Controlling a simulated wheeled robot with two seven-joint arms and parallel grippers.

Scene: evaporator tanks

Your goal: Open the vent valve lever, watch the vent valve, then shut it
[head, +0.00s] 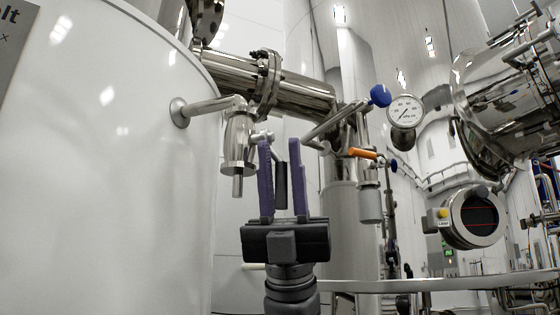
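A steel valve (238,140) with a short downward spout sticks out on a pipe from the big white tank, left of centre; I take it for the vent valve. A lever with a dark grip (281,185) hangs down at its right side. My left gripper (280,142) points up in the middle of the view, with two purple fingers standing apart. The dark grip shows between the fingers, with a gap visible on each side. I cannot tell whether it lies within their depth or behind them. My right gripper is not in view.
The white tank (120,160) fills the left side. A thick flanged pipe (300,92) crosses above my gripper. To the right are a blue knob (380,95), a round gauge (405,112), an orange handle (361,153) and a steel vessel (505,95). A rail (430,284) runs low at right.

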